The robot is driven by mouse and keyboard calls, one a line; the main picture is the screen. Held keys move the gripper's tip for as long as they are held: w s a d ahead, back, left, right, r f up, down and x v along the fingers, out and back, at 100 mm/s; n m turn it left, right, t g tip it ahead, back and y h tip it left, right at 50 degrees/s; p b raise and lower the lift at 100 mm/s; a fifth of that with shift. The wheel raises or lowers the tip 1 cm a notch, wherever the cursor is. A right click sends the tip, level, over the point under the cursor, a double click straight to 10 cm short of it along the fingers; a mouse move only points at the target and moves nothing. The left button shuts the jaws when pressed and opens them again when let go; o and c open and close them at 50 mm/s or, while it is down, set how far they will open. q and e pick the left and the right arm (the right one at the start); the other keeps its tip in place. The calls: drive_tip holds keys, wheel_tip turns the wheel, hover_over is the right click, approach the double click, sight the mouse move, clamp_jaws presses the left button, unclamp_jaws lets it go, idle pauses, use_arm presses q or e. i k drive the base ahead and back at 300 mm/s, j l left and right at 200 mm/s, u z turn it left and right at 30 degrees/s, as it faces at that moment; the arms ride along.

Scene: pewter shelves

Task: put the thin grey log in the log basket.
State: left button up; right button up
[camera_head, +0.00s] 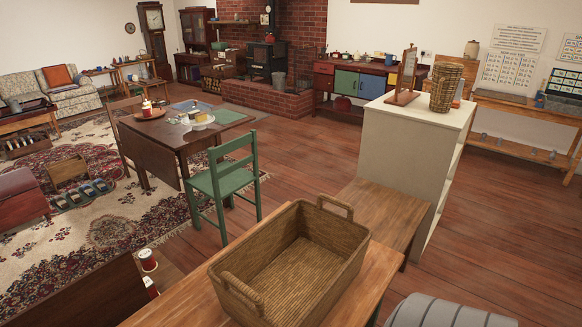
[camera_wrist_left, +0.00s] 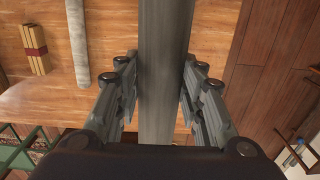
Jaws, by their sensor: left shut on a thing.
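The thin grey log (camera_wrist_left: 165,40) runs up the middle of the left wrist view, and its top end is cut off by the frame edge. My left gripper (camera_wrist_left: 160,70) is shut on it, with fingers on both sides. The log basket (camera_head: 295,262), brown wicker with two raised handles, stands upright on a wooden table in the head view and looks empty. The basket does not show in the left wrist view. Neither gripper shows in the head view, and my right gripper is in no view.
In the wrist view, a paler log (camera_wrist_left: 80,45) and a red-banded stick bundle (camera_wrist_left: 35,45) lie on a wooden surface. A green chair (camera_head: 222,180) stands beyond the basket. A white shelf unit (camera_head: 410,140) stands behind right. A grey ribbed thing (camera_head: 445,312) is at bottom right.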

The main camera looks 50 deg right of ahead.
sight(279, 275)
drive_tip(key=z, duration=0.9)
drive_tip(key=i+l+z, duration=0.2)
drive_tip(key=l+z, duration=0.15)
drive_tip(key=i+l+z, duration=0.35)
drive_tip(key=l, duration=0.15)
drive_tip(key=i+l, duration=0.2)
drive_tip(key=l, duration=0.25)
